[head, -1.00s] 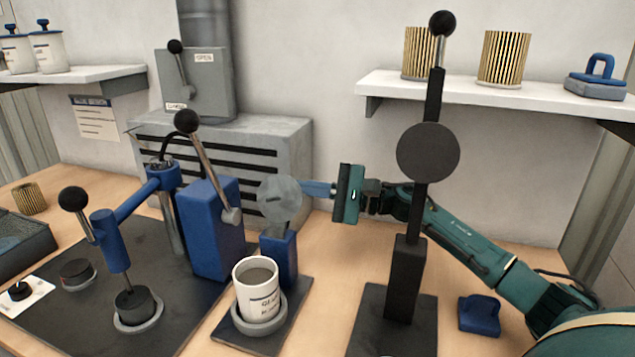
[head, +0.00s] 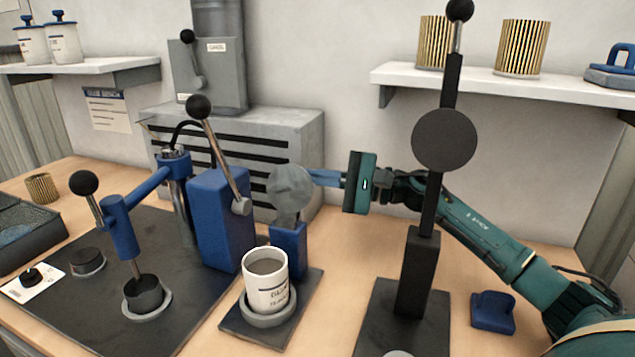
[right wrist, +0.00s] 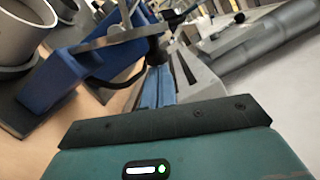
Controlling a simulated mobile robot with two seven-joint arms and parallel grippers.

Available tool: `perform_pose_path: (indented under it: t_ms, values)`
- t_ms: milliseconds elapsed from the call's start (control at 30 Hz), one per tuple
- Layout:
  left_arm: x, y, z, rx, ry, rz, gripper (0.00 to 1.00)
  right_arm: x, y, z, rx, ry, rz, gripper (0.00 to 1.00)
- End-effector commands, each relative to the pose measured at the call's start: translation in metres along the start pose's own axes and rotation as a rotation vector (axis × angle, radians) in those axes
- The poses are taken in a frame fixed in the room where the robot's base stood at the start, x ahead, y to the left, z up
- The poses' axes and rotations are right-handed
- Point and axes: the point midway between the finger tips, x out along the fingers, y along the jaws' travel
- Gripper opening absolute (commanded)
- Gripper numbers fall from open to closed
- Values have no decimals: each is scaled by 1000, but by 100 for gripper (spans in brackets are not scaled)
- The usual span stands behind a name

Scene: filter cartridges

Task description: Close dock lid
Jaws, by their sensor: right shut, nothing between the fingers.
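The dock (head: 233,326) is a dark base plate with a ring that holds a white cartridge cup (head: 265,285) upright, grey inside and open at the top. Behind the cup is a blue hinge post (head: 290,250). The round grey dock lid (head: 290,188) stands raised on this post, clear of the cup. My right gripper (head: 318,178) comes in from the right, shut and empty, its blue fingertips at the lid's right edge; I cannot tell if they touch. The right wrist view shows the fingers (right wrist: 157,88) together, with the cup (right wrist: 30,18) at upper left. My left gripper is out of view.
A tall black lever stand (head: 425,265) stands right of the dock, before my right arm. Left are a blue block (head: 222,225) with a ball-ended lever and a blue press (head: 122,235). A grey vented cabinet (head: 285,135) is behind. A small blue part (head: 492,312) lies at right.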

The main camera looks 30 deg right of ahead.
Motion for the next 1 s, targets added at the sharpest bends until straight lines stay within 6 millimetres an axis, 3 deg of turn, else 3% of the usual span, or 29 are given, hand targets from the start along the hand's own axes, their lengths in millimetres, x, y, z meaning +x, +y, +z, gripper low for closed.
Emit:
perform_pose_path:
  t_ms: [167,467,700,1000]
  values:
    - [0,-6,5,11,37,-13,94,1,0,6,-69,-2,10,0]
    - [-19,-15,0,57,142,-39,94,5,-6,25,-259,-3,47,0]
    - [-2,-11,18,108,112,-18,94,7,-12,36,-380,-2,71,0]
    - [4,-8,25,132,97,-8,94,8,-16,41,-439,0,84,0]
